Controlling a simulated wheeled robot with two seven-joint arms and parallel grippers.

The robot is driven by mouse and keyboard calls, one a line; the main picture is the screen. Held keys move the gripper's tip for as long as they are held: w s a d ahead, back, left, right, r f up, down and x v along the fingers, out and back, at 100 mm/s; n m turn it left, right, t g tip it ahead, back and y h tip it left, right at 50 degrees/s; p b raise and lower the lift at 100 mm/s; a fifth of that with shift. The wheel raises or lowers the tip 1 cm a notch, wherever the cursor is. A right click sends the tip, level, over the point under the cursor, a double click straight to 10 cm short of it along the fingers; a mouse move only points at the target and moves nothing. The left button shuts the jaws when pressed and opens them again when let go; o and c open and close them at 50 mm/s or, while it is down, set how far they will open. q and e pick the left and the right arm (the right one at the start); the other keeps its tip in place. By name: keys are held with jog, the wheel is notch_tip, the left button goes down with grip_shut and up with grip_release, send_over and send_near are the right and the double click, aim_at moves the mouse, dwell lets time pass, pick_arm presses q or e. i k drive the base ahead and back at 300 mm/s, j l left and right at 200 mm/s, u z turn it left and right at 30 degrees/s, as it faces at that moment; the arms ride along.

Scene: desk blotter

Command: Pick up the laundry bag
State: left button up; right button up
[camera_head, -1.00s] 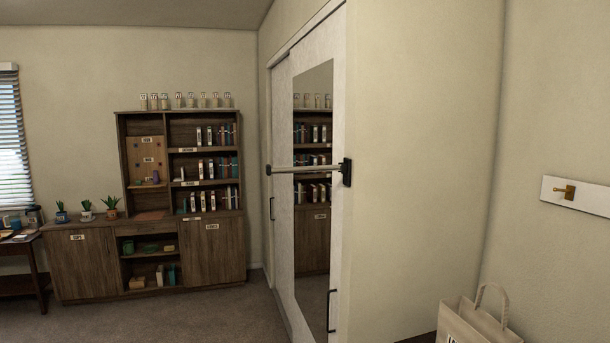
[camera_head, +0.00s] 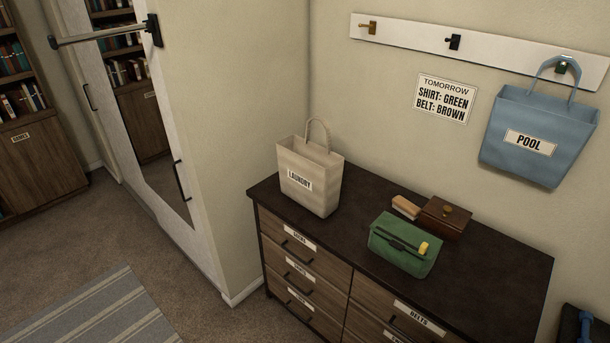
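The laundry bag (camera_head: 322,186) is a beige tote with a white label reading "LAUNDRY" and a loop handle on top. It stands upright on the back left corner of the dark dresser top (camera_head: 480,268), near the wall. Neither of my grippers shows in the head view.
A green pouch (camera_head: 402,248), a brown box (camera_head: 445,217) and a small brush (camera_head: 406,207) sit to the right of the bag. A blue "POOL" bag (camera_head: 538,135) hangs from a hook rail (camera_head: 480,52). Open carpet (camera_head: 70,225) lies left of the dresser. A mirrored closet door (camera_head: 150,130) stands beyond it.

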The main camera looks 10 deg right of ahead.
aim_at(311, 174)
jog(key=i+z, duration=0.15)
jog(key=z, duration=0.25)
jog(key=i+j+z, duration=0.1)
jog(key=z, duration=0.35)
jog(key=i+j+z, duration=0.1)
jog(key=j+z, duration=0.15)
jog(key=z, duration=0.15)
